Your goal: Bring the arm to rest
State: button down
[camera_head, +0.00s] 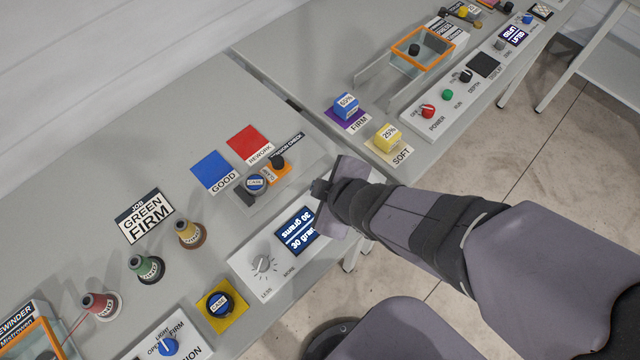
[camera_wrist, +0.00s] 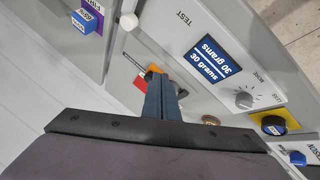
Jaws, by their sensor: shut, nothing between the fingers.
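My gripper (camera_head: 318,188) hangs over the right end of the grey test panel (camera_head: 247,252), near its "30 grams" display (camera_head: 296,230). In the wrist view its dark fingers (camera_wrist: 159,80) are together with nothing between them. The fingertips appear in front of the orange part of the tension check fixture (camera_wrist: 150,72), partly hiding it; height above the table is hard to tell. My arm reaches in from the lower right.
Thread spools (camera_head: 146,266) stand at the left, near the "Green Firm" job card (camera_head: 144,216). Blue (camera_head: 214,170) and red (camera_head: 248,143) squares lie behind the fixture. A blue block (camera_head: 345,105) and a yellow block (camera_head: 388,137) sit beyond the table seam. Control panels line the front edge.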

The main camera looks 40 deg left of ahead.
dwell(0.3)
jog(key=s+d+f+m+g+h, duration=0.1)
jog(key=d+f+m+h, duration=0.25)
jog(key=d, duration=0.55)
jog(key=d+f+m+h, duration=0.2)
jog(key=d+m+h, duration=0.25)
jog(key=d, duration=0.35)
jog(key=w+d+r+m, duration=0.1)
jog(key=w+d+m, duration=0.2)
jog(key=d+m, duration=0.2)
jog(key=w+d+r+m, duration=0.1)
jog(key=w+d+m, duration=0.2)
jog(key=d, duration=0.7)
jog(key=w+d+r+m+g, duration=0.1)
jog(key=w+d+m, duration=0.3)
jog(key=d+m, duration=0.3)
jog(key=shift+d+r+m+y, duration=0.3)
jog(key=shift+d+m+y, duration=0.1)
jog(key=shift+d, duration=0.15)
jog(key=shift+w+a, duration=0.1)
jog(key=shift+w, duration=0.05)
